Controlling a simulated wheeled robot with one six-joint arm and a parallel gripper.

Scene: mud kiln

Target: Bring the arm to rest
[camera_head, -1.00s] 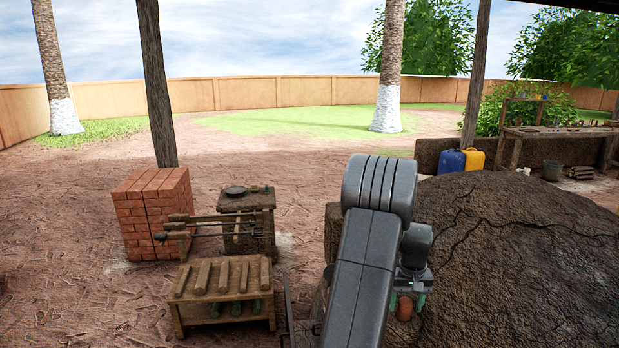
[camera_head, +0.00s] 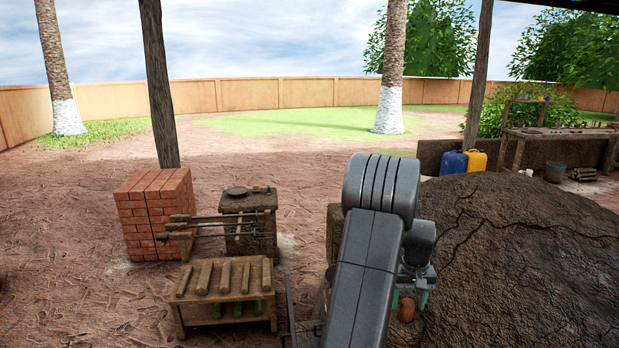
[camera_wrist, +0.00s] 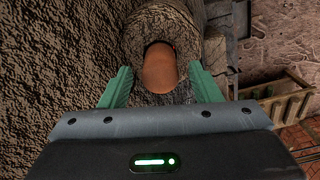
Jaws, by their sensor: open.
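My gripper (camera_wrist: 159,69) is open in the wrist view, with its two green fingers spread apart. An orange-brown rounded clay piece (camera_wrist: 160,72) shows between the fingers, in a dark round opening in a mud-coloured form; I cannot tell whether the fingers touch it. In the head view my gripper (camera_head: 409,299) hangs low behind my bent arm, beside the mud mound. The clay piece (camera_head: 406,310) shows just below it there. My arm hides part of that area.
A large cracked mud mound (camera_head: 520,265) fills the right. A wooden rack (camera_head: 225,290) with rolling-pin-like rods, a small table (camera_head: 248,205) and a brick stack (camera_head: 157,212) stand left. Blue and yellow jugs (camera_head: 465,162) stand behind the mound. Bare ground lies further left.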

